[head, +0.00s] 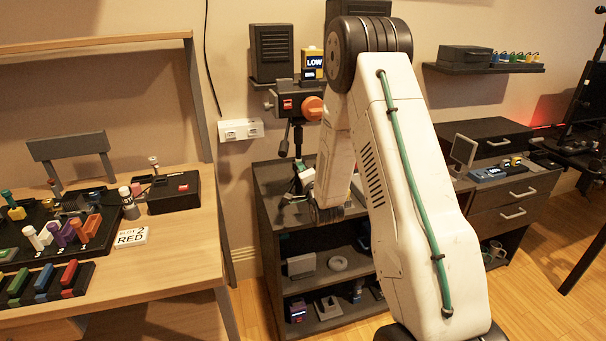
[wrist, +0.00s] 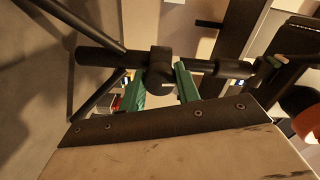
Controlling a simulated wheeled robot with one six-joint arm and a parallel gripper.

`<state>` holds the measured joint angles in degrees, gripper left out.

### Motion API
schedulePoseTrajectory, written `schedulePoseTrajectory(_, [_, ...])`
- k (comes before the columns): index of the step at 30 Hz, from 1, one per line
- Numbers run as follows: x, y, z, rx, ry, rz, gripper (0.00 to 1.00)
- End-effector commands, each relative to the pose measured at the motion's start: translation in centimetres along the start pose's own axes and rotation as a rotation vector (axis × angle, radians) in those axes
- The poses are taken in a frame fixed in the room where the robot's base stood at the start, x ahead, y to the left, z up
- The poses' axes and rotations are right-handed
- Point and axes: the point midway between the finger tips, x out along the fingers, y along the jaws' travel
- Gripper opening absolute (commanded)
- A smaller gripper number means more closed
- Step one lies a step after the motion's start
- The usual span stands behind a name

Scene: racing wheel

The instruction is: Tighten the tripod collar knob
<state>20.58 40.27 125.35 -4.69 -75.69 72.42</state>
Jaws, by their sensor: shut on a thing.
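The tripod (head: 298,140) stands on the dark cabinet and carries a dark device with an orange round part (head: 312,108). In the wrist view, the tripod's black column (wrist: 100,57) runs across the picture, with a dark collar (wrist: 160,54) around it. The rounded black collar knob (wrist: 160,76) faces me between the green fingers of my gripper (wrist: 160,88). My gripper is shut on the knob. In the head view, my gripper (head: 302,174) is small and partly hidden by my arm at the tripod's lower part, so the knob cannot be made out there.
A display reading LOW (head: 312,60) sits above the device. Tripod legs (wrist: 92,94) spread close to my gripper in the wrist view. The dark cabinet (head: 272,205) has filled lower shelves. A wooden workbench (head: 180,245) with coloured parts stands at left.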

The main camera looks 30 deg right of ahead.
Motion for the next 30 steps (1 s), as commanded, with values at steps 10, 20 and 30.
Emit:
schedulePoseTrajectory(10, [-0.05,0.08,-0.01,0.076,0.000,0.002,0.09])
schedulePoseTrajectory(20, [-0.05,0.09,-0.02,0.079,0.000,0.002,0.09])
schedulePoseTrajectory(30, [-0.03,0.04,0.03,0.079,0.000,0.001,0.54])
